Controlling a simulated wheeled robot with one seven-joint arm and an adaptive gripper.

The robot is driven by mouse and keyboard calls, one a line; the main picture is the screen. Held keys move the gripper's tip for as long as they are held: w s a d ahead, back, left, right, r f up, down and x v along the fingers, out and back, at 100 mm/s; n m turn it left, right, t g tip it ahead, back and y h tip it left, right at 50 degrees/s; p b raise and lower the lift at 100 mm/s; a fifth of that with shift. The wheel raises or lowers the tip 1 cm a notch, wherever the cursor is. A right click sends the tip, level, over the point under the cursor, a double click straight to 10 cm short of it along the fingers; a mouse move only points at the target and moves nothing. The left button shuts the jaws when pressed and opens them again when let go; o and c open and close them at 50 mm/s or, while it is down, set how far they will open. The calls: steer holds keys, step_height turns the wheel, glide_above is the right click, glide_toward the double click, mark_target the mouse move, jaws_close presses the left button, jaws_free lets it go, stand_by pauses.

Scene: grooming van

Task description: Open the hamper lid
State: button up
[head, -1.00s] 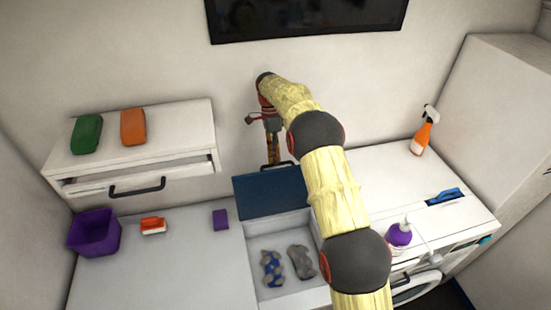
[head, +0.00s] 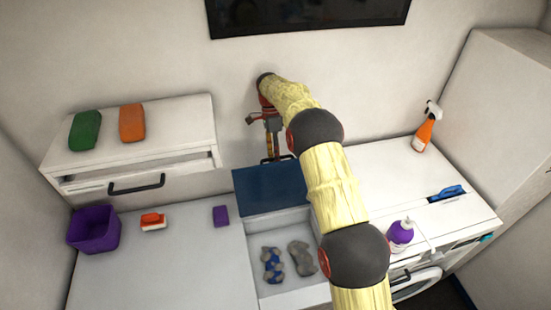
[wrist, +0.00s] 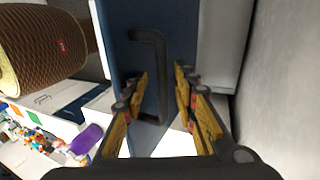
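The hamper's blue lid (head: 268,187) is raised and leans back toward the wall, in the head view. The hamper (head: 252,254) below it is open at the top. A blue-and-grey bundle (head: 272,265) and a grey bundle (head: 302,258) lie inside. The lid's black handle (head: 277,159) is at its upper edge. My gripper (head: 270,157) is at this handle, behind the lid's top. In the wrist view my gripper (wrist: 163,84) is open, with one finger on each side of the black handle (wrist: 161,78). The blue lid (wrist: 123,35) is beside it. Contact cannot be told.
A drawer unit (head: 185,125) with green and orange blocks stands left. A purple tub (head: 95,232), an orange-white brush (head: 152,222) and a purple block (head: 220,215) are on the left counter. A spray bottle (head: 425,132) and purple-white pump bottle (head: 399,234) stand right. The wall is close behind my gripper.

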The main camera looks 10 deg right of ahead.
steer(key=v, duration=0.7)
steer(key=shift+r, duration=0.15)
